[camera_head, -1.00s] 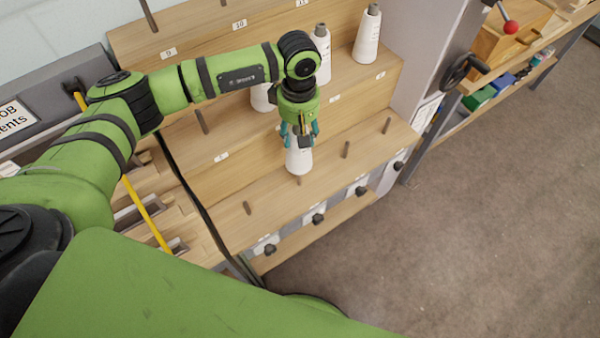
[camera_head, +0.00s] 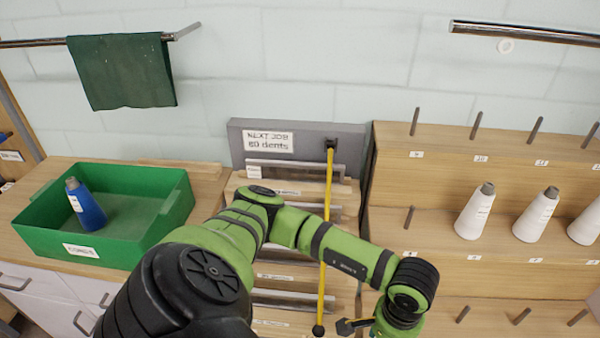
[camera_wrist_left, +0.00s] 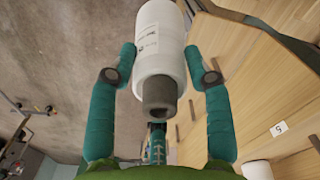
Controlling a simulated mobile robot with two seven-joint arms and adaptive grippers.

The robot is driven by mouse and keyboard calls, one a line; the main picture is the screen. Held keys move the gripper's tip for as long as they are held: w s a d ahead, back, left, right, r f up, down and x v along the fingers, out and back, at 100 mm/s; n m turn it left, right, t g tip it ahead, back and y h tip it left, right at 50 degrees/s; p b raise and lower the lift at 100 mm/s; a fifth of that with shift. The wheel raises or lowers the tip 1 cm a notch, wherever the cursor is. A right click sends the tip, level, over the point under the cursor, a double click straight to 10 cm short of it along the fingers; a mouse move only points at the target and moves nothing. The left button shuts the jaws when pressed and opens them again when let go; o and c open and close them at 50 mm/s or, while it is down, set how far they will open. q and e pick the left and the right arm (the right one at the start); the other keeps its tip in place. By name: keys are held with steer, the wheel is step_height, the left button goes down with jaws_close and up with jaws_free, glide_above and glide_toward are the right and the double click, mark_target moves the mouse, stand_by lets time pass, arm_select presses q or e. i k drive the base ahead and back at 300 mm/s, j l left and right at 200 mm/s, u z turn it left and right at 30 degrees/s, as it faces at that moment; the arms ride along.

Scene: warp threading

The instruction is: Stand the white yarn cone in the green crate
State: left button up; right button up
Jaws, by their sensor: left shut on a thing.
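My left gripper (camera_wrist_left: 162,62) is shut on the white yarn cone (camera_wrist_left: 161,35), with one teal finger on each side of it and the cone's dark tip towards the wrist camera. In the head view only the forearm and wrist of that arm show at the bottom; the fingers and the held cone are out of frame. The green crate (camera_head: 158,232) stands on the wooden worktop at the left, well away from the gripper. A blue cone (camera_head: 88,207) stands inside its left part. My right gripper is not in view.
The crate's middle and right floor (camera_head: 130,212) is free. A yellow rod (camera_head: 327,220) and stacked slats lie between crate and peg rack. The stepped rack (camera_head: 440,190) holds several white cones (camera_head: 475,212) and bare pegs. A green cloth (camera_head: 122,70) hangs from a rail.

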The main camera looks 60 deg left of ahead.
mark_target(144, 230)
steer(key=k+j+u, duration=0.4)
steer(key=k+j, duration=0.55)
steer(key=j, duration=0.1)
